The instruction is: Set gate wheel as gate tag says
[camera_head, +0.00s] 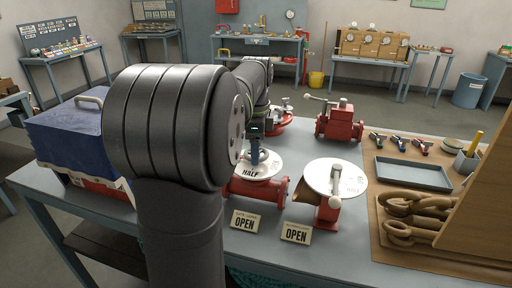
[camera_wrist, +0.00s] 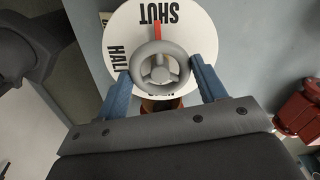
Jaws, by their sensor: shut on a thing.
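The gate wheel (camera_wrist: 160,72), a small grey spoked handwheel, sits over a white dial (camera_wrist: 118,30). In the wrist view the dial reads SHUT at the top and HALF at the left; the lowest word is mostly hidden. A red pointer (camera_wrist: 157,31) points toward SHUT. My gripper (camera_wrist: 162,76) has its blue fingers on either side of the wheel, shut on it. In the head view the dial (camera_head: 262,168) tops a red valve body (camera_head: 246,189), and my arm hides the wheel. The left tag (camera_head: 244,221) before this valve reads OPEN in large letters.
Close on the right stands a second valve with a white disc (camera_head: 345,178) and lever, with its own OPEN tag (camera_head: 296,234). Behind is a red valve (camera_head: 340,122). A grey tray (camera_head: 412,172) and chain links (camera_head: 405,215) lie right; a blue box (camera_head: 75,135) stands left.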

